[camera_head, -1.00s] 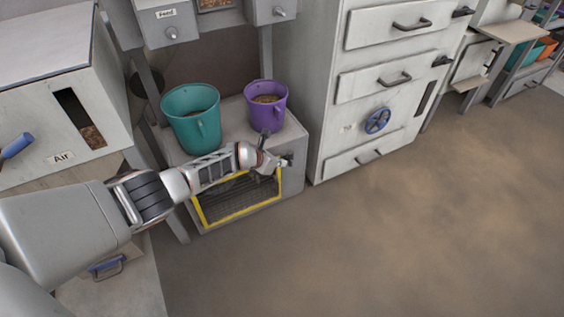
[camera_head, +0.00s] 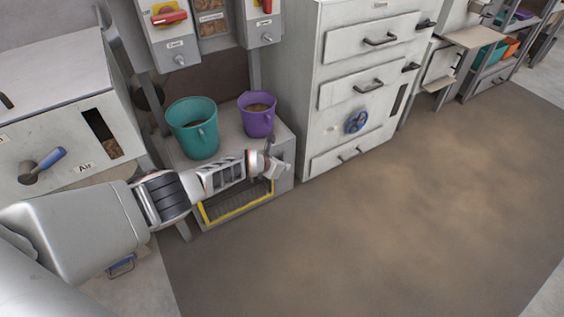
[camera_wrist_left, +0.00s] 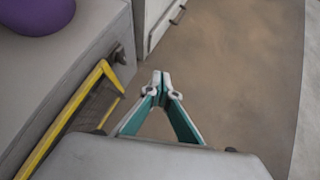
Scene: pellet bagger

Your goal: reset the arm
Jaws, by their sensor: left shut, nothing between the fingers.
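My left arm comes in from the left in the head view, and its gripper (camera_head: 280,170) is in front of the right end of a low grey stand (camera_head: 284,143). In the left wrist view the gripper (camera_wrist_left: 160,78) is shut, its fingertips together with nothing between them, over bare floor. It is apart from the yellow-framed mesh panel (camera_wrist_left: 75,115), which lies to its left. The panel also shows in the head view (camera_head: 236,212), partly hidden behind my arm. My right gripper is in neither view.
A white cabinet (camera_head: 330,110) with a blue wheel (camera_head: 355,122) is to the right. An air box (camera_head: 50,120) with a blue-handled lever (camera_head: 43,164) is at left. The brown floor is clear.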

